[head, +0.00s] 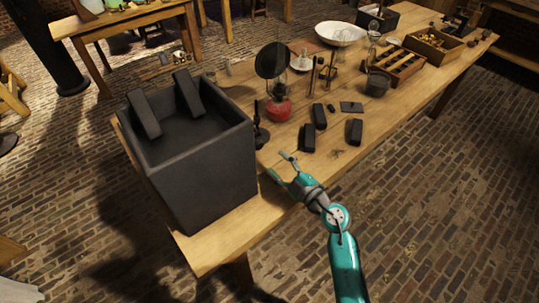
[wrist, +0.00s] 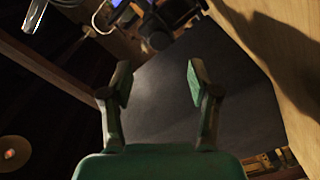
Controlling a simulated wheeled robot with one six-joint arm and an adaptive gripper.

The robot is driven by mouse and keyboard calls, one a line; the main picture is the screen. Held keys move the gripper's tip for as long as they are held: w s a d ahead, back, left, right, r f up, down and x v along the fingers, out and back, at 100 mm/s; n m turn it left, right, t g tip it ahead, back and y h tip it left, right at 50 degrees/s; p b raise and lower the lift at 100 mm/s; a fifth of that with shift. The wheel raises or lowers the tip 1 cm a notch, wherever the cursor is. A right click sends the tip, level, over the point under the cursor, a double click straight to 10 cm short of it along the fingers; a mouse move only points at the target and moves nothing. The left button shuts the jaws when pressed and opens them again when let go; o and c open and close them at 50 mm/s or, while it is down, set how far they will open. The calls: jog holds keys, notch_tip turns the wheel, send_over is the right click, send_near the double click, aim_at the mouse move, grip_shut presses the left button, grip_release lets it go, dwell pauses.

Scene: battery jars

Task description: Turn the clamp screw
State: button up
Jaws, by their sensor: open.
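My gripper (head: 280,165) is open and empty over the front edge of the wooden table, to the right of the big dark jar (head: 205,170). In the wrist view its two fingers (wrist: 160,82) stand apart, with a plain dark grey surface beyond them that looks like the jar's wall. A small dark upright piece (head: 260,128) stands beside the jar's right wall, beyond my fingertips. I cannot tell whether it is the clamp screw; no screw shows clearly. In the wrist view a dark blurred fitting (wrist: 170,18) sits at the top edge, apart from the fingers.
Two dark plates (head: 187,93) lean in the jar's top. A red oil lamp (head: 279,105) stands behind the dark upright piece. Several black blocks (head: 309,138) lie on the table (head: 225,243) to the right. Wooden trays (head: 400,67) and a white bowl (head: 340,33) are farther back.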

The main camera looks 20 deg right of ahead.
jog(key=shift+v, duration=1.15)
jog(key=shift+m+t+y, duration=0.3)
jog(key=shift+m+t, duration=0.2)
jog(key=shift+m, duration=0.3)
jog(key=s+a, duration=0.1)
jog(key=s, duration=0.1)
jog(key=s+a, duration=0.2)
jog(key=s, duration=0.1)
jog(key=s+a, duration=0.1)
jog(key=s, duration=0.2)
jog(key=shift+a+f, duration=0.2)
jog(key=s+r+m+g+h, duration=0.1)
jog(key=s+m+h, duration=0.2)
jog(key=s, duration=1.3)
jog(key=s+r+m+g+h, duration=0.1)
jog(key=s+m+g+h, duration=0.1)
jog(key=s+m, duration=0.7)
jog(key=s+h, duration=0.1)
jog(key=s, duration=0.7)
jog(key=shift+s+d, duration=0.2)
jog(key=shift+r, duration=0.1)
